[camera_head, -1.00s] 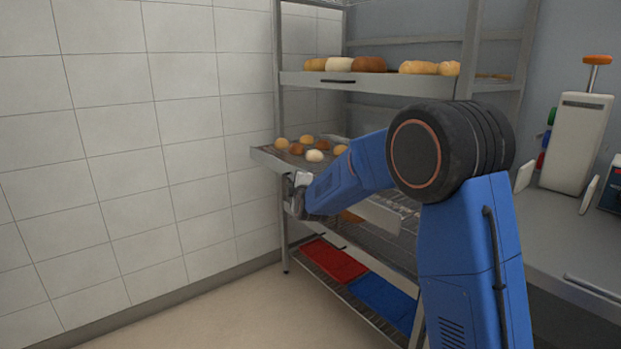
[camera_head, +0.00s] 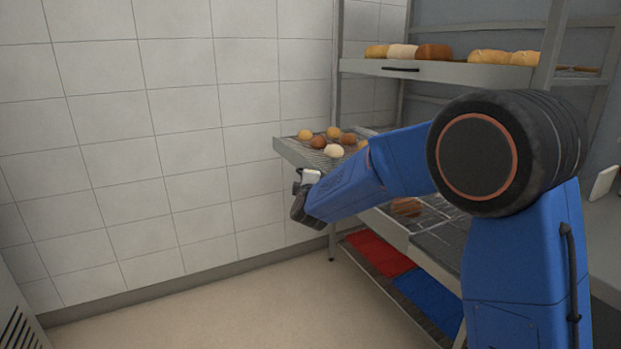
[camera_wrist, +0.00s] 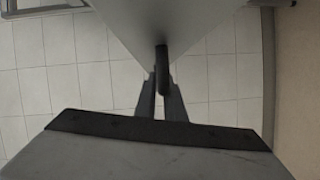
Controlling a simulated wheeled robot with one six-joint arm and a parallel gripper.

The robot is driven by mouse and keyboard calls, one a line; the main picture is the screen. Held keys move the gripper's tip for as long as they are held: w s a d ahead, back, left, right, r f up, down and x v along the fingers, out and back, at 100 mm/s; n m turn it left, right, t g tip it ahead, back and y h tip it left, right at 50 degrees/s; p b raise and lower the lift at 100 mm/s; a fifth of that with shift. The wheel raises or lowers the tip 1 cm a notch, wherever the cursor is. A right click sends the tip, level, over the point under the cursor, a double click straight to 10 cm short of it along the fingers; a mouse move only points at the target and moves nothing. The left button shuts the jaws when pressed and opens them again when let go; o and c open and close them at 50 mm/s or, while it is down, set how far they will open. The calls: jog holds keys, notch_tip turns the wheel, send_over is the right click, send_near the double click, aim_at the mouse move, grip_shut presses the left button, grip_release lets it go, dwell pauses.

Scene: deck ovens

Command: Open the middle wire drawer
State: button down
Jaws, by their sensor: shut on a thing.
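The middle wire drawer (camera_head: 290,152) stands out past the rack's front post, with several small rolls (camera_head: 332,150) on its wire. Its grey front slants down to the right behind my arm and shows again past it. My gripper (camera_head: 311,176) is at the drawer's front. In the wrist view the dark handle (camera_wrist: 162,66) projects from the grey drawer front (camera_wrist: 160,18). My gripper's two fingers (camera_wrist: 162,98) are shut on this handle. My arm hides the middle of the drawer and most of its front in the head view.
The upper drawer (camera_head: 440,71) holds several loaves and is in line with the rack. A red tray (camera_head: 378,252) and a blue tray (camera_head: 428,296) lie on the bottom shelf. A tiled wall (camera_head: 150,130) stands left. The floor (camera_head: 250,300) in front is clear.

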jog(key=shift+f, duration=0.1)
jog(key=c, duration=1.8)
grip_release()
jog(key=shift+c, duration=0.2)
jog(key=s+d+r, duration=0.1)
jog(key=s+d, duration=0.1)
jog(key=s, duration=1.5)
jog(key=shift+d+r, duration=0.2)
jog(key=shift+r, duration=0.05)
jog(key=shift+s, duration=0.1)
